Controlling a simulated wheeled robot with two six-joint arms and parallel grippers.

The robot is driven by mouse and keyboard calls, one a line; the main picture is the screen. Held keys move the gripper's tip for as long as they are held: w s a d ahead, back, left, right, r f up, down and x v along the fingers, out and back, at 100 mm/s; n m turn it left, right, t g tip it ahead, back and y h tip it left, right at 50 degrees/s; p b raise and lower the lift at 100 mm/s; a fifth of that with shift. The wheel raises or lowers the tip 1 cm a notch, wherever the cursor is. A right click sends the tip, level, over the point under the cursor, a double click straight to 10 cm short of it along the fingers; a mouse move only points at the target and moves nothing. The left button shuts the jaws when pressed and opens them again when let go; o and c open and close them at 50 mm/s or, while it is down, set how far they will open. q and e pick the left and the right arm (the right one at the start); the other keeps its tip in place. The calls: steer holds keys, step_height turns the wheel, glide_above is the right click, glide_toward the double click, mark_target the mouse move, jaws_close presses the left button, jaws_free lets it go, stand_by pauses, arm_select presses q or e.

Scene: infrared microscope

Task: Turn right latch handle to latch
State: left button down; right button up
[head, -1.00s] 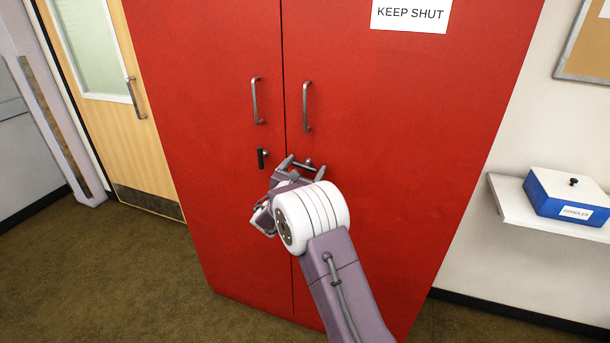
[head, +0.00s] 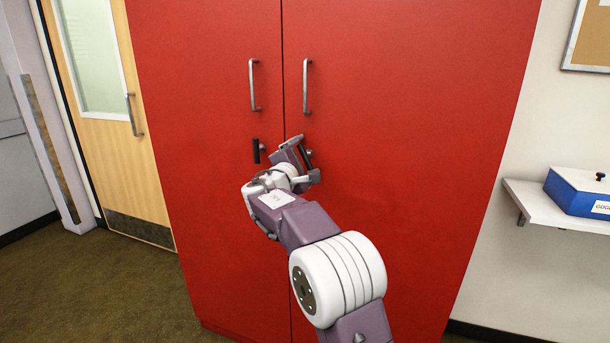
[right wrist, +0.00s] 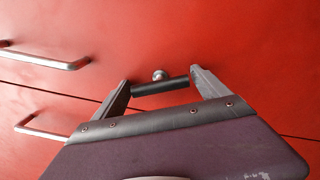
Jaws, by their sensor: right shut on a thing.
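The right latch handle (head: 309,158) is a short dark bar on a round metal pivot, low on the right red door (head: 400,150). It stands steeply, tilted a little off vertical, partly hidden by my gripper. My right gripper (head: 305,158) is shut on it, one finger at each end of the bar. In the right wrist view the black bar (right wrist: 165,87) spans between the two fingers (right wrist: 160,82), with its pivot knob behind it. My left gripper is not in view.
The left latch handle (head: 256,151) is black and vertical on the left door. Two metal pull handles, left (head: 253,85) and right (head: 306,87), stand above the latches. A shelf (head: 530,202) with a blue box (head: 570,195) is at right. The floor at left is clear.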

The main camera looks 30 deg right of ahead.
steer(key=m+b, duration=0.3)
steer(key=shift+f, duration=0.25)
steer(key=shift+r+m+b, duration=0.2)
steer(key=shift+m+b, duration=0.85)
steer(key=shift+m, duration=0.05)
steer(key=o, duration=1.2)
steer(key=b+v, duration=0.1)
steer(key=v, duration=0.8)
steer(key=shift+d, duration=0.1)
